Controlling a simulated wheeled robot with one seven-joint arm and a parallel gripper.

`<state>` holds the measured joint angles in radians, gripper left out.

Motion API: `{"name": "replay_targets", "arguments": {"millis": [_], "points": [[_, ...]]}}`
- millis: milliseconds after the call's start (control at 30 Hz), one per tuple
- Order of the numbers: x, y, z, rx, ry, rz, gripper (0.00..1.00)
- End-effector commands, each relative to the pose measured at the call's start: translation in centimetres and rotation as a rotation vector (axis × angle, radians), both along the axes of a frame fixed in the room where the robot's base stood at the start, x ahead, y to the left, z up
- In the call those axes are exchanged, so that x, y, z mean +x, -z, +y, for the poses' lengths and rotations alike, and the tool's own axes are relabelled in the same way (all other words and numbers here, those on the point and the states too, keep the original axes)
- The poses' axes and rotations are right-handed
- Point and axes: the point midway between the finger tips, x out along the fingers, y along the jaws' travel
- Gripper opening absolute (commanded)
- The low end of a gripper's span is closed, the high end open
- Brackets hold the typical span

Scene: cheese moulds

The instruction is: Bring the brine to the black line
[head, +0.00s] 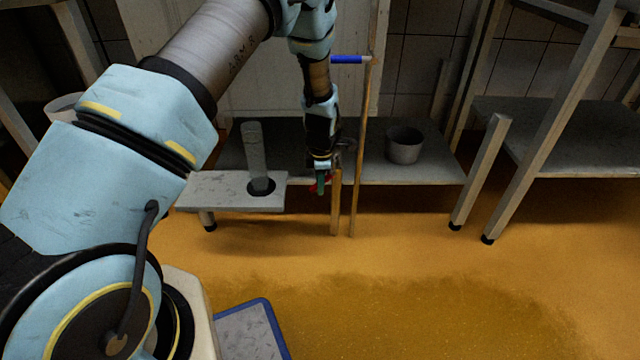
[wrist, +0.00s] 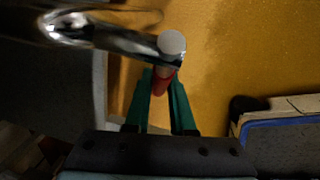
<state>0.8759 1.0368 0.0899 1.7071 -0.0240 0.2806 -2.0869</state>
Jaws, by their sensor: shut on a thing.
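My gripper (head: 321,184) reaches down beside the small grey bench in the head view. In the wrist view its two green fingers (wrist: 160,88) are shut on a red handle (wrist: 160,80), which sits below the round grey end of a shiny metal tap (wrist: 115,40). The tap is mostly hidden behind my gripper in the head view. A tall grey cylinder (head: 256,150) stands upright on the bench, left of my gripper, with a dark ring at its foot. I cannot make out a black line or a brine level on it.
The small bench (head: 225,192) stands before a low grey shelf (head: 440,174) that carries a metal pot (head: 404,148). A thin wooden pole (head: 362,150) rises just right of my gripper. A blue-edged grey surface (head: 248,335) lies at the bottom. The yellow floor (head: 420,290) is clear.

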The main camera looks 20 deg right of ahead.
Motion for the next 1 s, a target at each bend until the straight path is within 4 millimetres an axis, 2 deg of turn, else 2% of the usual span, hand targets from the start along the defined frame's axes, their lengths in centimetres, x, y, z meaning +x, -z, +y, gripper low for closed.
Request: {"name": "replay_targets", "arguments": {"millis": [1000], "points": [[-0.05, -0.41, 0.05, 0.039, 0.005, -0.018, 0.0]]}}
